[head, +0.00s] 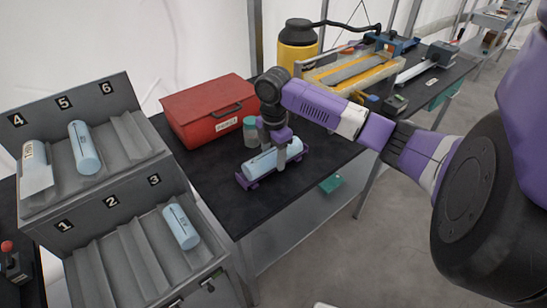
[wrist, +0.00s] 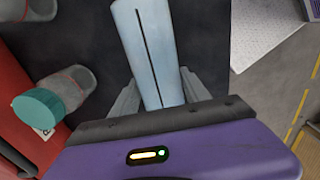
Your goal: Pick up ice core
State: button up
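Other cores lie in the grey numbered rack: one in slot 4 (head: 36,165), one in slot 5 (head: 84,148), one in slot 3 (head: 181,226).
A red case (head: 195,125) and a jar with a teal lid (head: 250,132) stand close by on the black table (head: 215,190); the jar also shows in the wrist view (wrist: 40,108). A yellow canister (head: 297,50) and a yellow-framed device (head: 350,75) are behind. The grey rack (head: 100,210) fills the left.

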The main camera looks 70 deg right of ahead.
grip_shut()
jog(key=shift+r, duration=0.1)
